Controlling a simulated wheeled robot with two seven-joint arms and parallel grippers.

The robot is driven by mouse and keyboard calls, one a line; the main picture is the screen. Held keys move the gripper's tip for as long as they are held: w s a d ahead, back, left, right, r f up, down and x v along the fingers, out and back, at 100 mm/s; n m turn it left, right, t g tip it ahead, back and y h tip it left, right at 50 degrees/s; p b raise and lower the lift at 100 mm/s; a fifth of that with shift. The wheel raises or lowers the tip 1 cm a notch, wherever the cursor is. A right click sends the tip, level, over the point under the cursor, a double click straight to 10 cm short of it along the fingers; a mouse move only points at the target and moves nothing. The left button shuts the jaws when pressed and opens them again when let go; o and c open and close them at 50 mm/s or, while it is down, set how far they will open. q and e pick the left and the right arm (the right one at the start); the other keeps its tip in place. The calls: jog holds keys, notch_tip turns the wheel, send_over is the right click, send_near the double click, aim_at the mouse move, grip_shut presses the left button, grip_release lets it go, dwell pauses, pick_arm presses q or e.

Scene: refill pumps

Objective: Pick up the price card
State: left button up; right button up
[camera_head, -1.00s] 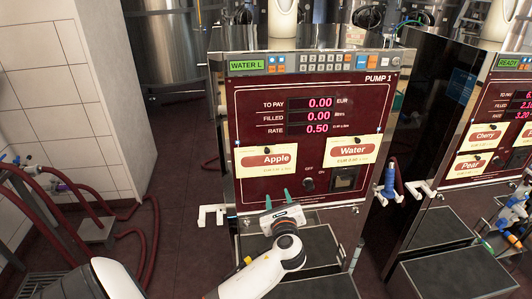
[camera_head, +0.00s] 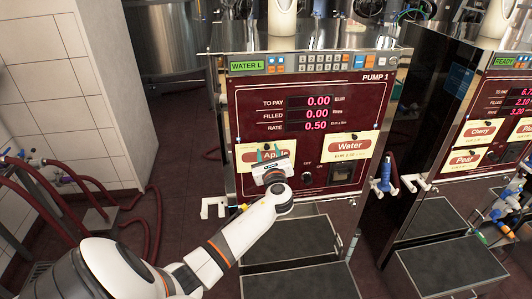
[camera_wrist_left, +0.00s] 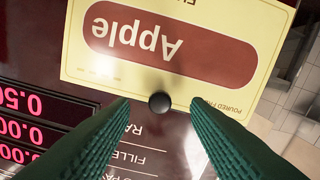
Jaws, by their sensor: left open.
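The Apple price card (camera_head: 246,156) is pale yellow with a red label and hangs on the front of Pump 1, at the left. A second price card, Water (camera_head: 349,147), hangs to its right. My left gripper (camera_head: 268,152) is open in front of the Apple card and hides part of it. In the left wrist view the Apple card (camera_wrist_left: 240,75) fills the top, upside down, with a round black knob (camera_wrist_left: 159,102) at its edge. The green fingers (camera_wrist_left: 160,120) stand apart on either side of the knob, with nothing held. My right gripper is out of view.
Pump 1's dark red panel (camera_head: 306,190) carries a display, a black switch and a coin slot. A blue nozzle (camera_head: 384,175) hangs at its right side. A second pump with Cherry and Pear cards (camera_head: 467,159) stands at the right. Red hoses lie at the left.

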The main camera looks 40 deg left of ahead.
pick_arm(q)
jog(key=shift+x, duration=0.8)
jog(key=shift+f, duration=0.15)
jog(key=shift+c, duration=0.3)
jog(key=c, duration=0.8)
jog(key=shift+d, duration=0.1)
jog(key=shift+c, duration=0.2)
jog(key=shift+s+d+r, duration=0.35)
jog(key=shift+d+r, duration=0.05)
jog(key=shift+r, duration=0.15)
grip_shut()
jog(key=s+d+r+b, duration=0.1)
jog(key=s+d+r, duration=0.6)
jog(key=d, duration=0.3)
jog(key=shift+s+b, duration=0.35)
jog(key=shift+s, duration=0.25)
